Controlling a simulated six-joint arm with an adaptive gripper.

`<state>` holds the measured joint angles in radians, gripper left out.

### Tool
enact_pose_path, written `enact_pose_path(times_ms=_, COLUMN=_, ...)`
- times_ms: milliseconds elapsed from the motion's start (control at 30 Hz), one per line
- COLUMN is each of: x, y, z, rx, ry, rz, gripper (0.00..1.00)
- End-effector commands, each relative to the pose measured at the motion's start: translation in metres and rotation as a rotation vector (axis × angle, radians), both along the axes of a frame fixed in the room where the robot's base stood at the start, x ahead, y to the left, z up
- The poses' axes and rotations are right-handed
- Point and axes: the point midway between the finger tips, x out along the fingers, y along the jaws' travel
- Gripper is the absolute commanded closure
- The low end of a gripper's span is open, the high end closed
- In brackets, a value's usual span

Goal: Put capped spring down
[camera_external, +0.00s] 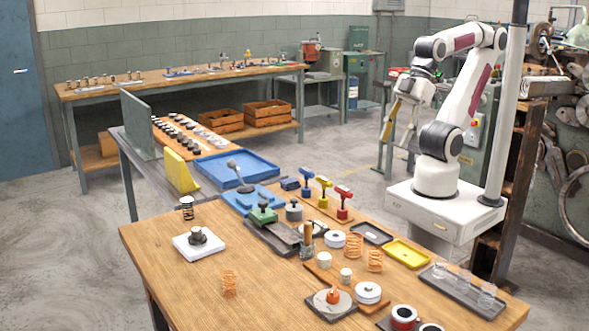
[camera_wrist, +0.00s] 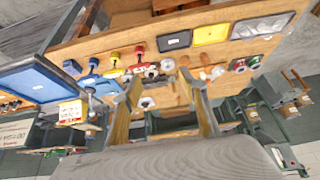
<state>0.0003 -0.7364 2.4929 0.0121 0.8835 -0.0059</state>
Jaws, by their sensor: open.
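My gripper (camera_external: 387,130) is raised at the back right, far from this spring and clear of the table. In the wrist view my gripper (camera_wrist: 160,76) shows two yellowish fingers spread apart with nothing held between them. I cannot make out the capped spring in the wrist view.
A white block with a dark knob (camera_external: 198,245) sits beside the capped spring. Bare orange springs (camera_external: 229,284) stand on the table. The table's front left is mostly clear.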

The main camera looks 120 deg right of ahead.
Motion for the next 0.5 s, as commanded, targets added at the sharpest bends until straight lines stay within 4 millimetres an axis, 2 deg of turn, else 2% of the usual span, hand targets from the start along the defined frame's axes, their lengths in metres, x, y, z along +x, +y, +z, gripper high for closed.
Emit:
enact_pose_path(times_ms=167, x=0.024, y=0.007, z=0.007, rx=0.029, ry=-0.030, rz=0.004, gripper=0.57)
enact_pose_path(times_ms=500, x=0.108, y=0.024, z=0.030, rx=0.117, ry=-0.153, rz=-0.004, gripper=0.57)
